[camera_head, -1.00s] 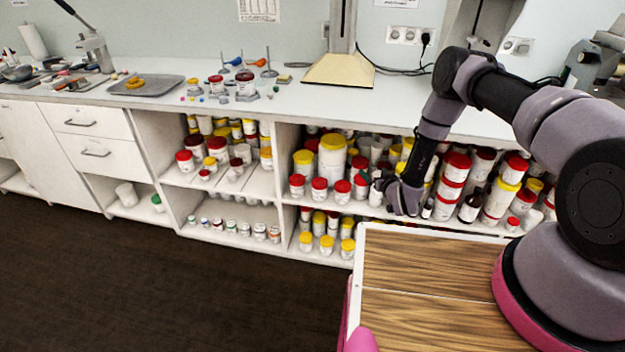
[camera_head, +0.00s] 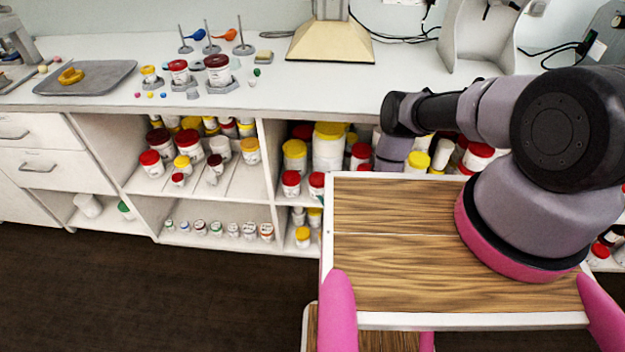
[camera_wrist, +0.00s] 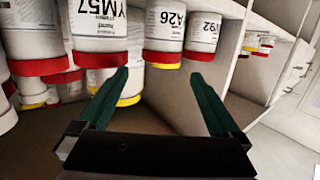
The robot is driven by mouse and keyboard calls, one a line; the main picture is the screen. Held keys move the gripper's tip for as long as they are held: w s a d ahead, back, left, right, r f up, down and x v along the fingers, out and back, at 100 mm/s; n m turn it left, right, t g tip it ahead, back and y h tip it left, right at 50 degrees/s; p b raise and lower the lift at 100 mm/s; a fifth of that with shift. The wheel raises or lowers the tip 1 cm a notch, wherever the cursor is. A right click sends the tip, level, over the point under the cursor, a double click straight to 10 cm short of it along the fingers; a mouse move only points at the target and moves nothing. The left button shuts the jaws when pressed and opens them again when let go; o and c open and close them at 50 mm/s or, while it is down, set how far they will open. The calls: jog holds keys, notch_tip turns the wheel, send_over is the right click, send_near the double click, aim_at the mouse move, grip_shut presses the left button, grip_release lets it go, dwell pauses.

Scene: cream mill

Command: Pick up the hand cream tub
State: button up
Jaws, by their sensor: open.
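I cannot tell which of the many tubs is the hand cream tub. In the wrist view, a large white tub labelled YM57 (camera_wrist: 97,25), a tub labelled A26 (camera_wrist: 165,20) and another labelled 92 (camera_wrist: 206,30) show at the top, with red or yellow lids pointing down in the picture. My gripper (camera_wrist: 162,78) is open, its two dark green fingers apart and nothing held between them. The fingertips lie just below these tubs in the picture; contact is unclear. In the head view my gripper is hidden behind my body's wooden top.
The open shelves (camera_head: 262,190) under the white counter (camera_head: 330,95) hold many red- and yellow-lidded tubs, packed closely. The counter carries a grey tray (camera_head: 110,82) and several small items. A shelf panel (camera_wrist: 225,75) stands right of the tubs in the wrist view. Dark floor (camera_head: 150,300) is clear.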

aim_at(318, 180)
jog(key=x, duration=1.1)
jog(key=shift+a+f, duration=0.1)
jog(key=shift+a, duration=0.05)
jog(key=c, duration=1.3)
